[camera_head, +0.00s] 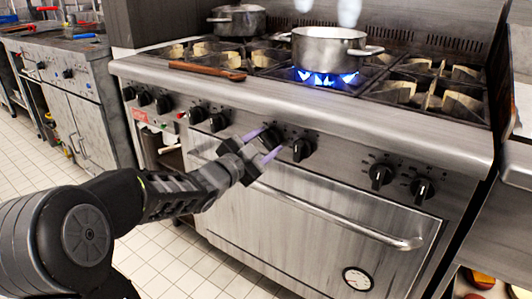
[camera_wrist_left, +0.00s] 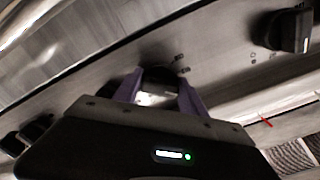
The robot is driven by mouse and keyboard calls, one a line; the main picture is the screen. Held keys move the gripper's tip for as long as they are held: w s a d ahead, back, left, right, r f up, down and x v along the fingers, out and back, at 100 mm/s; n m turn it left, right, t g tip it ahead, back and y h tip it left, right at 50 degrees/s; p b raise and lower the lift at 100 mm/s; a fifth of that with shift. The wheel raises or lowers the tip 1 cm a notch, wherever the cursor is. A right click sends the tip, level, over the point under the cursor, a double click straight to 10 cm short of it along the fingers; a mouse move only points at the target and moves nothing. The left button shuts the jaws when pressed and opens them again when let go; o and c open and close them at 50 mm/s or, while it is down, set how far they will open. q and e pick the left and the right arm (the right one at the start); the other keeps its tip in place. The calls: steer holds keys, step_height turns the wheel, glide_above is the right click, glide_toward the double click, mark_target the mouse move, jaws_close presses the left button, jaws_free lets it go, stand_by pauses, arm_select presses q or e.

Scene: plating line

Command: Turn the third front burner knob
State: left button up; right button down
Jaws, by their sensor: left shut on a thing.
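A row of black knobs runs along the steel front panel (camera_head: 340,160) of the stove. My left gripper (camera_head: 262,144) reaches in from the left, and its two purple fingers are closed around the sides of a black burner knob (camera_head: 271,136) near the middle of the row. In the left wrist view the fingers stand on either side of this dark knob (camera_wrist_left: 160,77), which the gripper partly hides. Another knob (camera_head: 302,149) sits just to its right, close to the fingers. My right gripper is in neither view.
An oven handle (camera_head: 340,221) runs below the panel. A steel pot (camera_head: 328,48) stands over a lit blue flame (camera_head: 326,77). Tiled floor is open at left.

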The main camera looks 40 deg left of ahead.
arm_select(q)
steer(key=m+b, duration=0.4)
steer(key=shift+f+m, duration=0.2)
steer(key=shift+m, duration=0.2)
steer(key=m+b, duration=0.2)
steer(key=shift+m, duration=0.3)
steer(key=shift+r+m+b, duration=0.2)
steer(key=shift+m+b, duration=1)
steer(key=shift+m, duration=0.4)
steer(key=o, duration=1.3)
steer(key=shift+r, duration=0.1)
